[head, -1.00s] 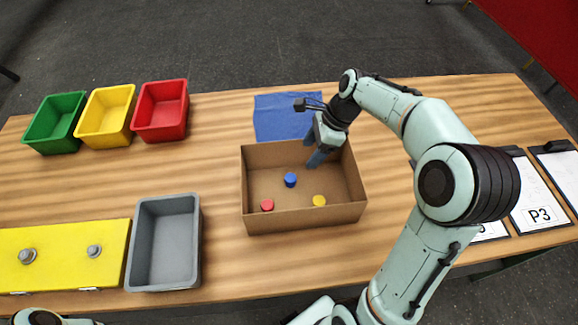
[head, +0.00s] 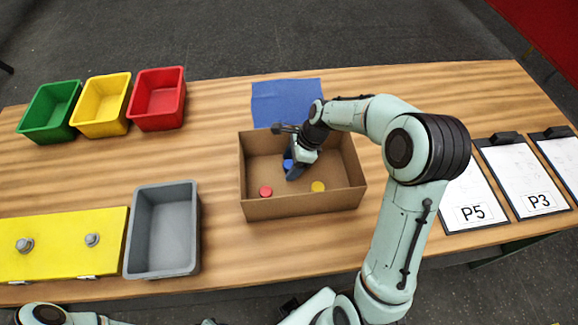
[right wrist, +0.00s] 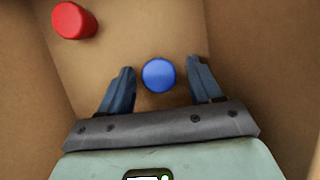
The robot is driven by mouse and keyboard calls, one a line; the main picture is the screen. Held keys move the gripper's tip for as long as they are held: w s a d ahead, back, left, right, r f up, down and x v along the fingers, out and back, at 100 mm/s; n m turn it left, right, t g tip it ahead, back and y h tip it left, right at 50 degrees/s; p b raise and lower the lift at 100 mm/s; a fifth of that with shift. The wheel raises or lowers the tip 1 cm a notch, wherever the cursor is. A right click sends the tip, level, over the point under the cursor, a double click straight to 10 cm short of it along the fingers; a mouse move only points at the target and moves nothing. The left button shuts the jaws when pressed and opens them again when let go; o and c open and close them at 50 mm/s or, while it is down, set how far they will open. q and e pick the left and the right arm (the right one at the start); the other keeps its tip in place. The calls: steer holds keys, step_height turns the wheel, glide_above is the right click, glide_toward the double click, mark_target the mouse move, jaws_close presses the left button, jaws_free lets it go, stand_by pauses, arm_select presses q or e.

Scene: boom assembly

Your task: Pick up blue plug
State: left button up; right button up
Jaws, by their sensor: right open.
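The blue plug (right wrist: 158,75) stands on the floor of the cardboard box, between and slightly beyond the open fingers of my right gripper (right wrist: 158,88) in the right wrist view. In the head view only a bit of the blue plug (head: 288,163) shows beside my right gripper (head: 291,172), which reaches down into the box (head: 300,208). The fingers look apart from the plug on both sides. My left gripper is not in view; only a part of my left arm shows at the bottom left.
A red plug (head: 265,191) and a yellow plug (head: 318,187) stand in the box near its front wall. A grey bin (head: 163,265) and a yellow panel (head: 60,252) are to the left. Green, yellow and red bins stand at the back left. A blue mat (head: 285,95) lies behind the box.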

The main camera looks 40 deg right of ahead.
steer(key=c, duration=1.1)
